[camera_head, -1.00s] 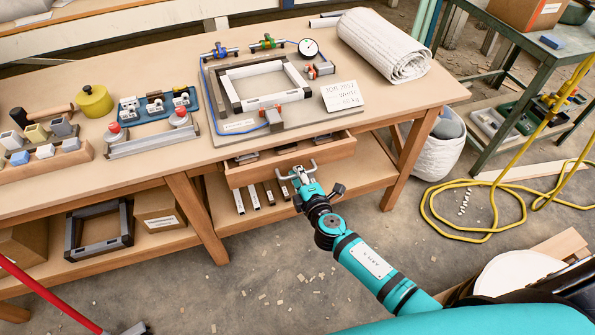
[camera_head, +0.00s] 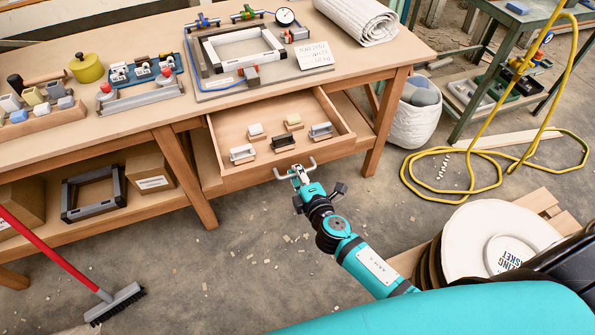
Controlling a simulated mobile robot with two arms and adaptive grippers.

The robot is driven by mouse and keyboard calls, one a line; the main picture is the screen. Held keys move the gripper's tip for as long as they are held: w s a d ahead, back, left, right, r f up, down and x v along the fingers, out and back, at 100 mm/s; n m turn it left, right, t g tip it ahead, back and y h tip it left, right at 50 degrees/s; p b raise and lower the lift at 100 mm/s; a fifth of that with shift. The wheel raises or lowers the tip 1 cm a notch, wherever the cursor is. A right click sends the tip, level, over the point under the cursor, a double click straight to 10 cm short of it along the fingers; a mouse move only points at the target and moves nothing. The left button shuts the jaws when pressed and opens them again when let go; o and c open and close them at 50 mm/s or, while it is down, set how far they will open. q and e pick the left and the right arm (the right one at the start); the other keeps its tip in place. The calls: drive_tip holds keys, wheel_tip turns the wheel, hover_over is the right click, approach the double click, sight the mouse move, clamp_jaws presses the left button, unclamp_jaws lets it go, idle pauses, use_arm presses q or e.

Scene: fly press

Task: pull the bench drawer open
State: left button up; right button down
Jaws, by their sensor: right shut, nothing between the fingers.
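The bench drawer (camera_head: 338,149) stands pulled out from under the wooden workbench (camera_head: 140,115). Its inside shows, with several small pale blocks and metal-and-white pieces lying on its floor. My right gripper (camera_head: 296,171) is at the middle of the drawer's front, shut, with nothing between its fingers. Pale metal parts spread to both sides there; I cannot tell handle from fingers, or whether they touch. My teal right arm reaches in from the lower right. My left gripper is not in view.
A white frame (camera_head: 243,52) in a fixture and a rolled sheet (camera_head: 357,17) lie on the bench. A red-handled broom (camera_head: 115,302) is at lower left. A yellow hose (camera_head: 480,190) lies at right. Stacked round lids (camera_head: 495,240) stand at lower right. The floor before the drawer is mostly clear.

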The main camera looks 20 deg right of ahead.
idle(0.3)
drive_tip(key=c, duration=2)
unclamp_jaws()
drive_tip(key=o, duration=0.6)
drive_tip(key=v, duration=1.2)
